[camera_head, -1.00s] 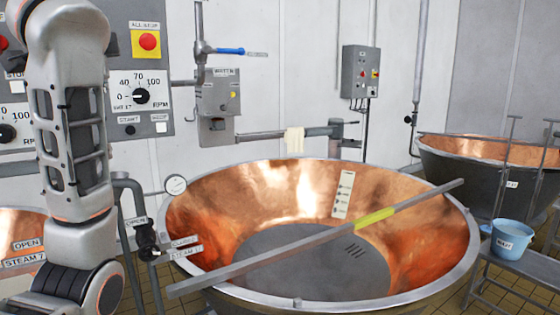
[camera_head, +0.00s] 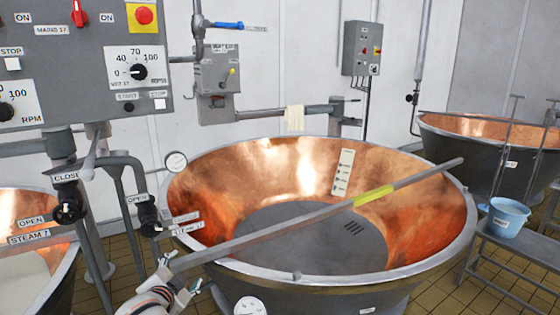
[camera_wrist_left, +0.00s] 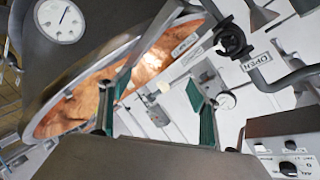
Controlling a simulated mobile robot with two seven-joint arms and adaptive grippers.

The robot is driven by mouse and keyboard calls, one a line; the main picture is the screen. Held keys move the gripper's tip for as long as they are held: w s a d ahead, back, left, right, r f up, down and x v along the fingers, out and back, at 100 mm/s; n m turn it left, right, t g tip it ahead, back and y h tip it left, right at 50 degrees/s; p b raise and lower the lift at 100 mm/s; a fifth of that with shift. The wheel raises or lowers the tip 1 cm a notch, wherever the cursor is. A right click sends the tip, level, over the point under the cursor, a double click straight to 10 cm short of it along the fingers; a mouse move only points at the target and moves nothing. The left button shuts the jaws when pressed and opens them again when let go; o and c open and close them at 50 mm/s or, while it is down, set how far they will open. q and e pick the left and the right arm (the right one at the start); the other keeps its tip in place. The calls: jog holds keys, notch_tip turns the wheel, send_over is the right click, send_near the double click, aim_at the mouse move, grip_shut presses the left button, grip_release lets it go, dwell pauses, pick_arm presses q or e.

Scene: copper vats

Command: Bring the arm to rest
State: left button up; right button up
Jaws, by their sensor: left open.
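My left gripper (camera_head: 180,276) is low at the left in the head view, in front of the near left rim of the big copper vat (camera_head: 205,195). Its fingers stand apart with nothing between them. In the left wrist view the open fingers with green pads (camera_wrist_left: 156,100) show with the vat, pipes and wall behind them. My right gripper is not in view.
A grey bar with a yellow band (camera_head: 290,229) lies across the vat's rim, its left end close to my left gripper. Valves (camera_head: 150,222) and a control panel (camera_head: 75,70) are at left. A blue bucket (camera_head: 507,218) stands on a bench at right.

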pick_arm(q)
jog(key=s+d+f+n+g+h, duration=0.1)
jog(key=s+d+f+n+h, duration=0.15)
jog(key=s+f, duration=1.35)
jog(key=s+d+f+n, duration=0.1)
jog(key=s+f, duration=0.3)
jog(key=s, duration=0.4)
jog(key=s+d+f+n+g+h, duration=0.1)
jog(key=s+d+f, duration=0.1)
jog(key=s+f, duration=0.3)
jog(key=s, duration=0.2)
jog(key=shift+s+d+g, duration=0.2)
jog(key=shift+s+g, duration=0.1)
jog(key=shift+s, duration=0.1)
